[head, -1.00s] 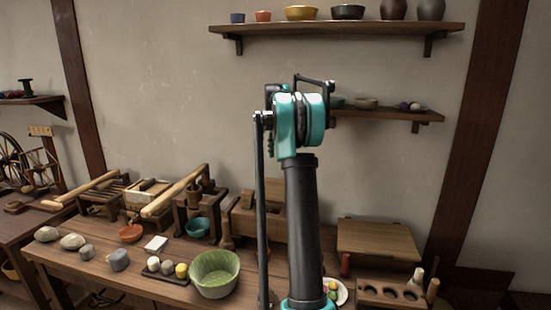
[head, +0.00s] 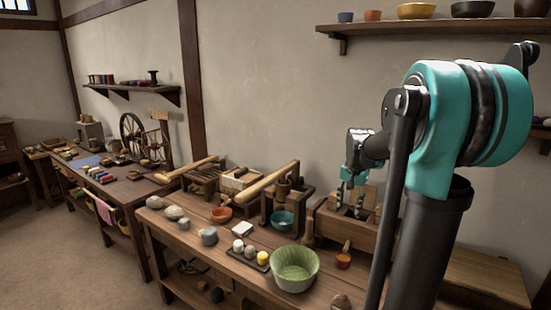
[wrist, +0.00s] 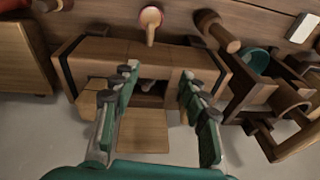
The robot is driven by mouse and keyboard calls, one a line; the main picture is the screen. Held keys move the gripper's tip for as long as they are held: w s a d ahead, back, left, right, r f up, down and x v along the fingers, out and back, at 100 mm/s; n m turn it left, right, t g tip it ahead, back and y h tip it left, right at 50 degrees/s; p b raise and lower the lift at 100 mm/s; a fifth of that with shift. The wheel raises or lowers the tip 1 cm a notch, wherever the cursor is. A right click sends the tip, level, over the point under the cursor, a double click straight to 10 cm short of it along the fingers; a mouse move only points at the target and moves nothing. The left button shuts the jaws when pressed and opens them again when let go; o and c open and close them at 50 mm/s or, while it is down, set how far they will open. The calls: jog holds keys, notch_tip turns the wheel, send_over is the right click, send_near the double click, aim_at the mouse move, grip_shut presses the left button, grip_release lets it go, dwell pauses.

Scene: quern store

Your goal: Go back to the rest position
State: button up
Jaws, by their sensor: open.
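My gripper (head: 351,197) shows in the head view at the end of my teal and black arm, in front of the wall and above a wooden box (head: 340,232) on the bench. Its fingers point down. In the wrist view my gripper (wrist: 158,76) has its two green fingers spread wide, with nothing between them. The box (wrist: 95,50) lies beyond and between the fingers there; whether they touch it I cannot tell. My arm hides part of the bench's right end in the head view.
The bench (head: 200,235) holds a green bowl (head: 294,270), a teal bowl (head: 282,220), an orange scoop (head: 343,261) and wooden presses with long handles. A wall shelf (head: 430,24) with bowls is at upper right. Open floor (head: 80,240) lies at left.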

jog(key=s+a+f+n, duration=0.2)
jog(key=s+f, duration=0.3)
jog(key=s, duration=0.3)
jog(key=s+a+f+n+t, duration=0.1)
jog(key=s+a+f+n, duration=0.1)
jog(key=s+f, duration=0.3)
jog(key=s+a+f+n+t, duration=0.1)
jog(key=s+f, duration=0.4)
jog(key=s, duration=0.6)
jog(key=a+n, duration=0.1)
jog(key=n, duration=0.1)
jog(key=shift+a+n, duration=0.3)
jog(key=shift+a, duration=0.1)
jog(key=shift+o, duration=0.5)
